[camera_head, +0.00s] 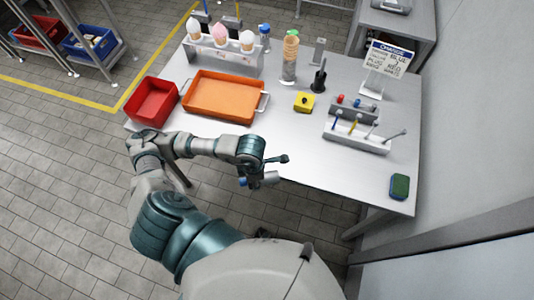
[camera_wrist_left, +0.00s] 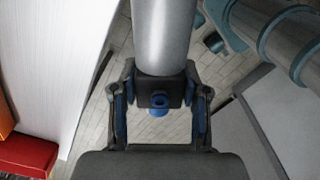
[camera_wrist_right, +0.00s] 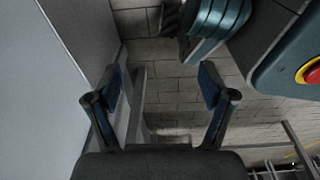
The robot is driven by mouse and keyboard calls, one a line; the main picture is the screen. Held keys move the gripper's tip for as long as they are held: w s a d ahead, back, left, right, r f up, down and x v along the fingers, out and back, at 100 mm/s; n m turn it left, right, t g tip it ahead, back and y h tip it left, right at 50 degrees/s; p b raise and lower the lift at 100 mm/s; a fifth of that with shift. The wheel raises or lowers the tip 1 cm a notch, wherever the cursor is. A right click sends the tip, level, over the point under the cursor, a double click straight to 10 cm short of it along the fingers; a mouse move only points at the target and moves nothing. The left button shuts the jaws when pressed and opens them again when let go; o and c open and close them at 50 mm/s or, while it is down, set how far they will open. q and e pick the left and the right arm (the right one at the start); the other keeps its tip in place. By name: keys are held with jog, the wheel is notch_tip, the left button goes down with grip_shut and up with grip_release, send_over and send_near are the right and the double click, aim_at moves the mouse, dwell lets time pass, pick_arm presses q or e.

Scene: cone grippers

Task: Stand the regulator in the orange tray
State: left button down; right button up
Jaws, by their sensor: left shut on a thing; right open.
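My left gripper (camera_head: 262,171) is off the front edge of the table, to the right of and nearer than the orange tray (camera_head: 190,110). It is shut on the regulator, a silver cylinder with a dark block and a blue knob. In the left wrist view the regulator's cylinder (camera_wrist_left: 164,40) extends up the picture from the block between the fingers (camera_wrist_left: 160,98). In the head view only a small pale part of the regulator (camera_head: 271,178) shows. The orange tray is empty, with metal side handles. My right gripper (camera_wrist_right: 158,88) is open and empty in its wrist view; the head view does not show it.
A red bin (camera_head: 152,101) stands left of the tray, and a cone holder (camera_head: 245,62) behind it. The front middle table is clear.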

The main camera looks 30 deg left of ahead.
pick_arm(q)
jog(key=shift+s+a, duration=0.2)
jog(key=shift+s, duration=0.25)
jog(key=shift+w, duration=0.1)
jog(key=shift+w+m, duration=0.35)
jog(key=shift+m, duration=0.15)
jog(key=w+d+r+m, duration=0.1)
jog(key=w+r+m, duration=0.2)
jog(key=w+m, duration=0.6)
jog(key=w+d+r+m, duration=0.1)
jog(key=w+r+m, duration=0.2)
jog(key=w+m, duration=0.7)
jog(key=m, duration=0.6)
jog(key=shift+d+m, duration=0.3)
pick_arm(e)
jog(key=shift+w+a+r, duration=0.1)
jog(key=shift+a, duration=0.45)
